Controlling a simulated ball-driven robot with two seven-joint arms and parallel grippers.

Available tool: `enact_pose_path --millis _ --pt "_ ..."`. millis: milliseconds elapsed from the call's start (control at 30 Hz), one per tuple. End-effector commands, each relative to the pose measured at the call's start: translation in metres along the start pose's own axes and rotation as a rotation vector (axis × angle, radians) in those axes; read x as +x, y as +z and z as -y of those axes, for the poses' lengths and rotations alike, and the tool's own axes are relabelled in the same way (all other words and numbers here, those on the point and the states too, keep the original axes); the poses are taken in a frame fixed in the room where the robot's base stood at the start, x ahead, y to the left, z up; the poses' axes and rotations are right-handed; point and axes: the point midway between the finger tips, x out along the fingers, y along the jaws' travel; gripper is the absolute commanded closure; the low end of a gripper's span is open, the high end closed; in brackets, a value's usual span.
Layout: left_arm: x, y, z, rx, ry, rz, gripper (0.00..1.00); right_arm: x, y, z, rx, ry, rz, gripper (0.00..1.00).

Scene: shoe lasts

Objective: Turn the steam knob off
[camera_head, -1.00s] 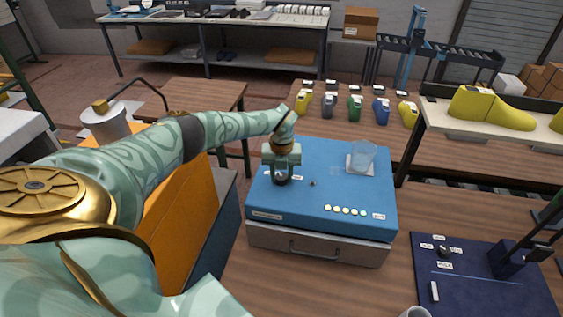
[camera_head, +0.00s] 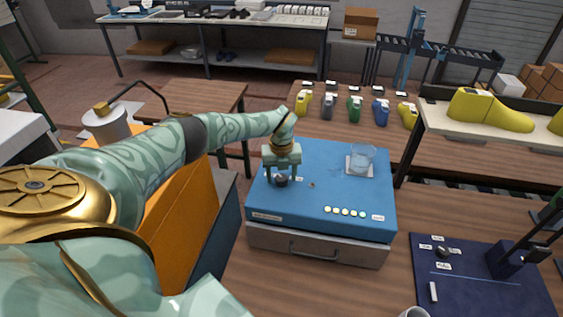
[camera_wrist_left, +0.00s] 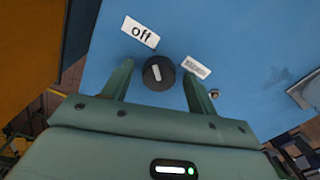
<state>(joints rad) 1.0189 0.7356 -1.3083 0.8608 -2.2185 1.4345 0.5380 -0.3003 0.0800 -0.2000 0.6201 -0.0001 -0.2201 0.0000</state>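The round black knob (camera_wrist_left: 158,73) sits on a blue panel (camera_head: 335,190) and bears a white pointer bar, slightly slanted. In the left wrist view a label reading "off" (camera_wrist_left: 140,32) is at its upper left, and a second, blurred label (camera_wrist_left: 196,67) is at its right. The knob also shows in the head view (camera_head: 281,181). My left gripper (camera_head: 282,178) is open, its fingers on either side of the knob with visible gaps in the left wrist view (camera_wrist_left: 158,82). My right gripper is not in view.
A clear cup (camera_head: 361,158) stands on the panel's back right. Several lit buttons (camera_head: 346,211) line its front edge above a drawer (camera_head: 310,247). Colored shoe lasts (camera_head: 354,108) stand behind.

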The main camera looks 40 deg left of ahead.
Motion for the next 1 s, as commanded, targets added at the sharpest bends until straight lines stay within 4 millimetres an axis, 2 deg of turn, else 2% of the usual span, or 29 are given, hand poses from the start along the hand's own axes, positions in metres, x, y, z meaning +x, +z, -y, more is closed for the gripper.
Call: enact_pose_path --millis 233,367,800,1000 --pt "-0.001 -0.001 0.0 0.002 0.001 -0.003 0.42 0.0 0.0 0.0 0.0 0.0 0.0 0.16" --pt "-0.014 0.0 0.0 0.002 0.0 -0.002 0.42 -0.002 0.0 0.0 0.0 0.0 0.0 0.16" --pt "-0.125 0.001 0.0 0.001 -0.002 0.001 0.42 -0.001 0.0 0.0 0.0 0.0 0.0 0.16" --pt "-0.155 0.0 0.0 0.001 0.001 0.0 0.42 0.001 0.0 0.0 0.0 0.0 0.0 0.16"
